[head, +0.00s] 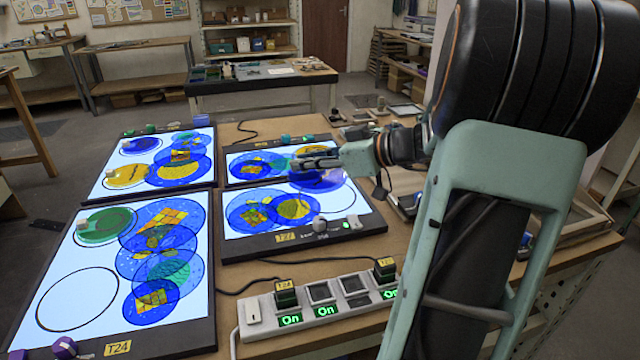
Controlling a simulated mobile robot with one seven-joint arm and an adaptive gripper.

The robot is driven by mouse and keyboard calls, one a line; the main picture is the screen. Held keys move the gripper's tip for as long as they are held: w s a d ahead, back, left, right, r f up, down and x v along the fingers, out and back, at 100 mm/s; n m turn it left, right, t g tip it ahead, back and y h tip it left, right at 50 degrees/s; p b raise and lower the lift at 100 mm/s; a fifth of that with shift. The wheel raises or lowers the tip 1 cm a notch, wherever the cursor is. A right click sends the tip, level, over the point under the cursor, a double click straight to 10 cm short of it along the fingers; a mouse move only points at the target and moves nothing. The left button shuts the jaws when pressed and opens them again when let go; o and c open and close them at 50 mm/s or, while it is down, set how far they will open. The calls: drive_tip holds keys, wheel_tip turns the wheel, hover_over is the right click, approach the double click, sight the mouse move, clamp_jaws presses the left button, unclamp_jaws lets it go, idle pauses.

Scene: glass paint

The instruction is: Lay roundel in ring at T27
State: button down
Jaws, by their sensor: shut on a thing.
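My gripper (312,163) reaches in from the right, over the back edge of the lit panel labelled T27 (285,238). It is shut on a deep blue glass roundel (318,183), which hangs over the back part of that panel; the exact grip and its height are hard to see. A thin dark ring outline (367,203) shows on the right of the T27 panel, partly hidden by the roundel. Blue patterned discs with yellow centres (262,212) lie on the panel's left and middle.
Another lit panel (240,160) lies behind T27. Two more lie at left, the nearer labelled T24 (118,348), with an empty ring (77,299). A knob (320,224) sits on T27's front part. A power strip (320,308) with lit switches lies in front.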

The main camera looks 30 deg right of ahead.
drive_tip(key=w+d+f, duration=0.2)
drive_tip(key=w+d, duration=0.1)
drive_tip(key=shift+w+d+f, duration=0.1)
drive_tip(key=shift+w+d, duration=0.1)
drive_tip(key=shift+d, duration=0.05)
drive_tip(key=w+d+f, duration=0.2)
drive_tip(key=f, duration=0.1)
drive_tip(key=w+d+f, duration=0.1)
drive_tip(key=f, duration=0.1)
drive_tip(key=shift+f+p, duration=0.15)
drive_tip(key=shift+p, duration=0.15)
drive_tip(key=shift+d+f, duration=0.15)
drive_tip(key=shift+f, duration=0.05)
drive_tip(key=shift+w+d+f, duration=0.1)
drive_tip(key=shift+w+f, duration=0.05)
drive_tip(key=shift+f, duration=1.45)
drive_tip(key=shift+f+b, duration=0.2)
drive_tip(key=shift+b, duration=0.2)
drive_tip(key=c, duration=1.8)
unclamp_jaws()
drive_tip(key=shift+r, duration=0.1)
drive_tip(key=shift+c, duration=0.2)
